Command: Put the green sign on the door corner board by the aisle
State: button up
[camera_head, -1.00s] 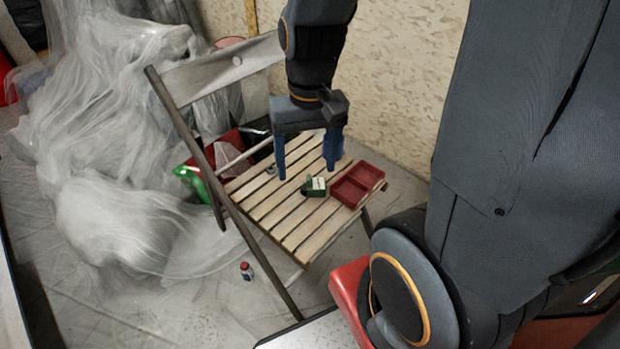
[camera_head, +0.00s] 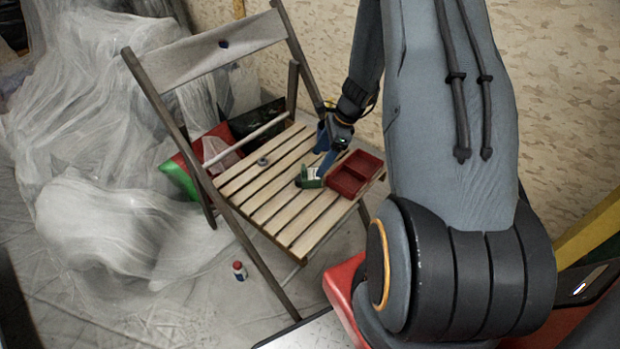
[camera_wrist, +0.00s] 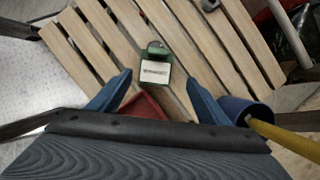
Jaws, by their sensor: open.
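The green sign (camera_head: 309,178) is a small green block with a white label, lying on the slatted seat of the wooden chair (camera_head: 262,190). I cannot identify the door corner board.
A red two-part tray (camera_head: 345,183) sits right of the sign. A grey nut (camera_head: 262,161) lies at the seat's back. A blue cup-like thing (camera_wrist: 245,110) shows at the wrist view's right. A small bottle (camera_head: 239,270) stands on the floor. Plastic sheeting (camera_head: 110,220) drapes the left.

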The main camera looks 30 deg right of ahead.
aim_at(311, 174)
jog(key=x, duration=0.4)
jog(key=a+x, duration=0.1)
jog(key=x, duration=0.1)
jog(key=shift+s, duration=0.3)
jog(key=shift+w+a+f, duration=0.1)
jog(key=shift+a+f, duration=0.1)
jog(key=shift+f, duration=0.35)
jog(key=shift+c, duration=0.4)
jog(key=shift+r, duration=0.1)
jog(key=c, duration=1.2)
